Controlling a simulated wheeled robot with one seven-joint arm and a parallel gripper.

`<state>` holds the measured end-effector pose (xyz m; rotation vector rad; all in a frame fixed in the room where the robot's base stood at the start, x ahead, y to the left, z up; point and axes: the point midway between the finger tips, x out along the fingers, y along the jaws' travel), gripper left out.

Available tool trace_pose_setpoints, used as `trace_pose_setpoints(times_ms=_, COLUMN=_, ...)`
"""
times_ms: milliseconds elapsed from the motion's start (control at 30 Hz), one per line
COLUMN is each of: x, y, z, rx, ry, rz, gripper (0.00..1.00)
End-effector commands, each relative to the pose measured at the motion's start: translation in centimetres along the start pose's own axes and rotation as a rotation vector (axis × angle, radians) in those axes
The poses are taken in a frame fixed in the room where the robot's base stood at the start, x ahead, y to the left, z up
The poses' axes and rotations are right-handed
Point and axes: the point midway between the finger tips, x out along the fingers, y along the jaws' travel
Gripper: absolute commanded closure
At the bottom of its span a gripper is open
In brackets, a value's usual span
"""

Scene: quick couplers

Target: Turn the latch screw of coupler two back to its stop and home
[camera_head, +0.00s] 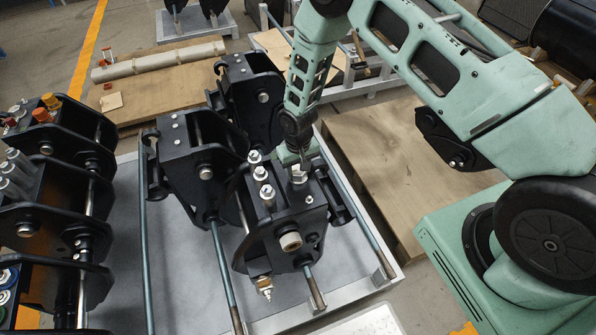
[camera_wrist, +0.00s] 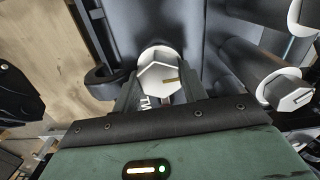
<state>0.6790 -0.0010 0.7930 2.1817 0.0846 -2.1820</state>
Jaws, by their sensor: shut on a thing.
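The front black coupler (camera_head: 318,222) stands on the grey pallet in the middle of the head view. My gripper (camera_head: 298,166) points down at its top right part. In the wrist view my gripper (camera_wrist: 160,92) is shut on a pale hexagonal screw head (camera_wrist: 153,76), with a finger on either side of it. The head carries a short tan mark on its face. The screw head also shows just under the fingertips in the head view (camera_head: 298,178). The screw's shank is hidden. I see no number on the coupler.
White-capped fittings (camera_head: 260,173) stand just left of my gripper, and another hex head (camera_wrist: 286,90) is close on the right in the wrist view. More black couplers (camera_head: 190,165) stand behind and left. Blue-grey rods (camera_head: 222,270) cross the pallet (camera_head: 180,290).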

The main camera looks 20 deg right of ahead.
Motion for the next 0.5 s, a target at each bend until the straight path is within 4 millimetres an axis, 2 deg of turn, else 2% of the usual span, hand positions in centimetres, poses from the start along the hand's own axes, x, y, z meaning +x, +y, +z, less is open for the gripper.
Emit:
trace_pose_setpoints(times_ms=133, x=0.14, y=0.01, z=0.00, rx=0.086, ry=0.000, rz=0.000, gripper=0.80)
trace_pose_setpoints(times_ms=400, x=-0.03, y=0.02, z=0.02, rx=0.097, ry=-0.001, rz=0.000, gripper=0.80)
trace_pose_setpoints(times_ms=433, x=-0.03, y=0.02, z=0.02, rx=0.097, ry=-0.001, rz=0.000, gripper=0.55)
trace_pose_setpoints(times_ms=500, x=-0.03, y=0.02, z=0.02, rx=0.096, ry=-0.001, rz=0.000, gripper=0.36)
